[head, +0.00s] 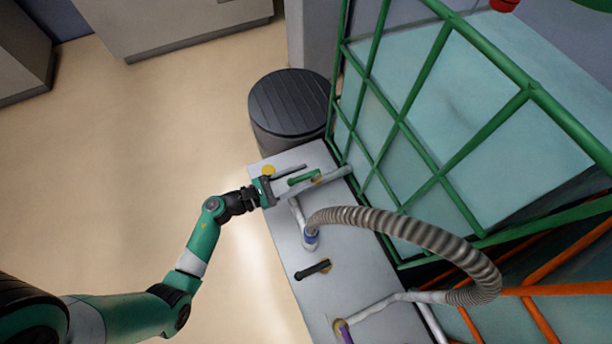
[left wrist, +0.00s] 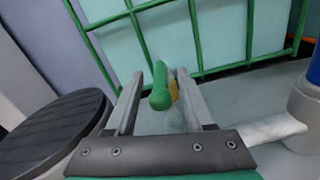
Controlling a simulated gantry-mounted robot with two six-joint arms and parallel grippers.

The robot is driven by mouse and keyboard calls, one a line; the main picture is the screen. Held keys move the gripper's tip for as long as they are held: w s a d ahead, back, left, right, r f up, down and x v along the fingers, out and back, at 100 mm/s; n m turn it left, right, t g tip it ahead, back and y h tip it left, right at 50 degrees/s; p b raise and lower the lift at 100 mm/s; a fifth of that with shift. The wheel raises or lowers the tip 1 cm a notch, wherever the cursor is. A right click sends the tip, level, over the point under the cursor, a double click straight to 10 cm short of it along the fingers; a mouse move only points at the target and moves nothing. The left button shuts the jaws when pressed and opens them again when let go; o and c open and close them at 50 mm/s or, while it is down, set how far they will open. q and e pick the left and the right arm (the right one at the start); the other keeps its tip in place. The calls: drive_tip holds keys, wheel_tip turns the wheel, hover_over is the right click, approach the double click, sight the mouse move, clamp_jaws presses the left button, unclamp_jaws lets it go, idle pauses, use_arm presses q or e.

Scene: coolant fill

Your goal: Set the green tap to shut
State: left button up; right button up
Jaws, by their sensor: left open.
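The green tap handle (head: 304,177) is at the far end of the grey bench, by the green cage. My left gripper (head: 292,181) reaches it from the left, open. In the left wrist view the green tap handle (left wrist: 160,88) lies between the two spread fingers of my left gripper (left wrist: 160,76), its rounded end towards the camera. A gap shows on each side of the handle near its end; contact further along cannot be told. A yellow-orange part (left wrist: 173,90) shows just behind the handle. My right gripper is not in view.
The grey bench (head: 284,240) also carries a black handle (head: 313,269), a purple handle (head: 345,331) and a ribbed hose (head: 420,234) with a blue collar (head: 310,240). A green cage (head: 437,178) borders the right. A dark-lidded bin (head: 290,103) stands behind. Open floor lies left.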

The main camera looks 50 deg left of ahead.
use_arm(q)
drive_tip(key=shift+x, duration=0.9)
clamp_jaws()
idle(0.8)
